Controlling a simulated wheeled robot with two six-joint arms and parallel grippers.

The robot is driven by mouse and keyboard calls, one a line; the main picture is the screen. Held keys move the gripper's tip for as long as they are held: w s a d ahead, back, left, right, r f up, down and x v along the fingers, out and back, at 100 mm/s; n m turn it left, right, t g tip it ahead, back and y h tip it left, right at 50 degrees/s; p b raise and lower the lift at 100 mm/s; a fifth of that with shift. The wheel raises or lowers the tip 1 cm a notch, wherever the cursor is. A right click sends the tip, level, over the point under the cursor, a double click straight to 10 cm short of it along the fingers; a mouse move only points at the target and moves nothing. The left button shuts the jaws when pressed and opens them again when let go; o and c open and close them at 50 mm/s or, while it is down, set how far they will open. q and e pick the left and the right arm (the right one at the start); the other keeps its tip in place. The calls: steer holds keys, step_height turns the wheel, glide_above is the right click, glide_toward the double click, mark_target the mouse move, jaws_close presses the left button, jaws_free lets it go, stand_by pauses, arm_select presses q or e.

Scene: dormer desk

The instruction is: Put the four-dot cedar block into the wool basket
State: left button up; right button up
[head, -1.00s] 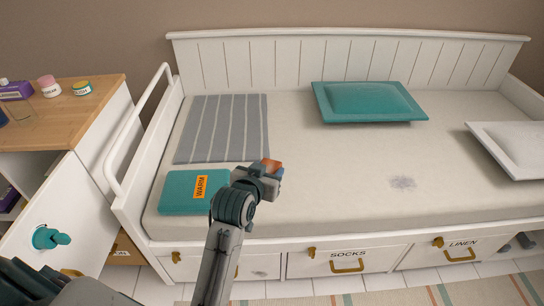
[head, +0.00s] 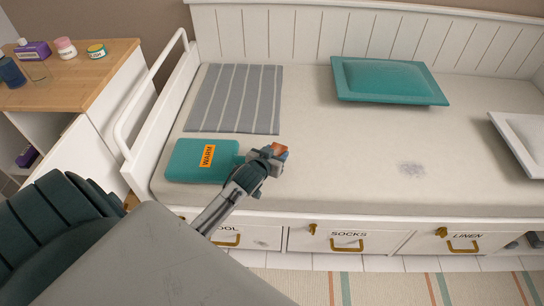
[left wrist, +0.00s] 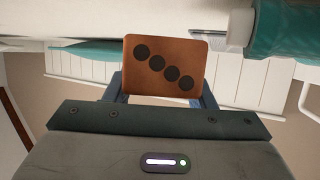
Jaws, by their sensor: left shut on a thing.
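The four-dot cedar block (head: 280,150) is an orange-brown block; in the left wrist view its face (left wrist: 165,70) shows a slanting row of black dots. My left gripper (head: 270,156) is shut on it. It holds the block over the front part of the daybed, right of the teal WARM item. I cannot tell the block's height above the mattress. The wool basket is not clearly visible; only a small tan patch (head: 131,201) shows between the cabinet and the bed, largely hidden by my arm. My right gripper is not in view.
The white daybed (head: 340,208) has a rail at its left end and labelled drawers in front. The teal WARM item (head: 185,160), striped grey cloth (head: 235,98) and teal pillow (head: 388,80) lie on it. A wood-topped cabinet (head: 75,75) stands left. The mattress middle is clear.

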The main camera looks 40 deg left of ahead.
arm_select(q)
steer(key=shift+f+b, duration=0.35)
steer(key=shift+f, duration=1.6)
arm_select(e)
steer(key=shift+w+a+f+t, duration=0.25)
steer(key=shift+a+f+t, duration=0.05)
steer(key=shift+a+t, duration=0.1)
arm_select(q)
steer(key=shift+f, duration=0.1)
steer(key=o, duration=0.7)
